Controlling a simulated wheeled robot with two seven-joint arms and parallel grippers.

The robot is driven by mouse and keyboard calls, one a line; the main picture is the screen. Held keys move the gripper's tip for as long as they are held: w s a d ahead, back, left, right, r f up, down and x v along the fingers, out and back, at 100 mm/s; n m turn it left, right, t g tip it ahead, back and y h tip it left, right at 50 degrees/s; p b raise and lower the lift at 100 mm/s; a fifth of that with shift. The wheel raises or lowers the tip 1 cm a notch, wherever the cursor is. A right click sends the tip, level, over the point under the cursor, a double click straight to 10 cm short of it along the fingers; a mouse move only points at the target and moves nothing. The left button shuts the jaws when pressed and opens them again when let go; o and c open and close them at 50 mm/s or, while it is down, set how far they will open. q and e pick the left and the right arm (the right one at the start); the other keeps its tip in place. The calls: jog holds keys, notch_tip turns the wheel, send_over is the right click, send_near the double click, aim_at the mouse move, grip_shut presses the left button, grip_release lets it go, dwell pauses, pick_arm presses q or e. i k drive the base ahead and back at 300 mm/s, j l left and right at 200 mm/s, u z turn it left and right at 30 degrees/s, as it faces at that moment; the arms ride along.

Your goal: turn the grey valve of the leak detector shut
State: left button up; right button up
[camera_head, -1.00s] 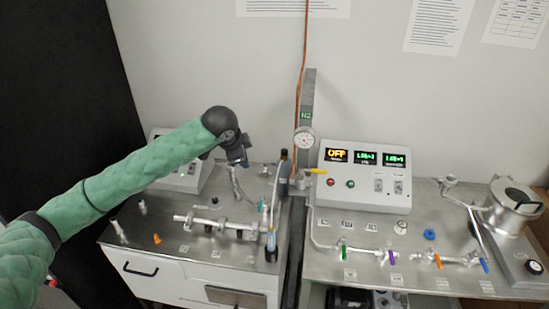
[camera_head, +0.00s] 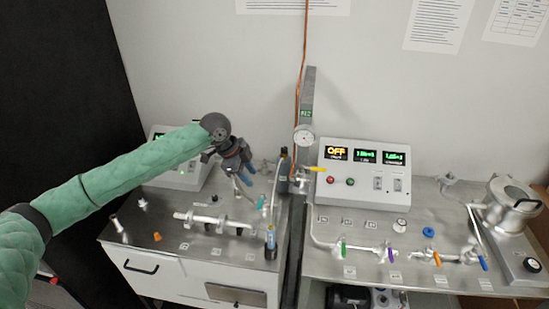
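A grey box with a green display (camera_head: 180,178) stands behind my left forearm. My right gripper is not in view.
A metal manifold (camera_head: 213,220) lies on the left bench, with an orange piece (camera_head: 157,237) in front. A dial gauge (camera_head: 303,138) and yellow handle (camera_head: 318,169) are at the post between benches. The right bench holds a display box (camera_head: 364,182) and coloured valves.

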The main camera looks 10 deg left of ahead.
aim_at(265, 160)
jog(key=i, duration=0.95)
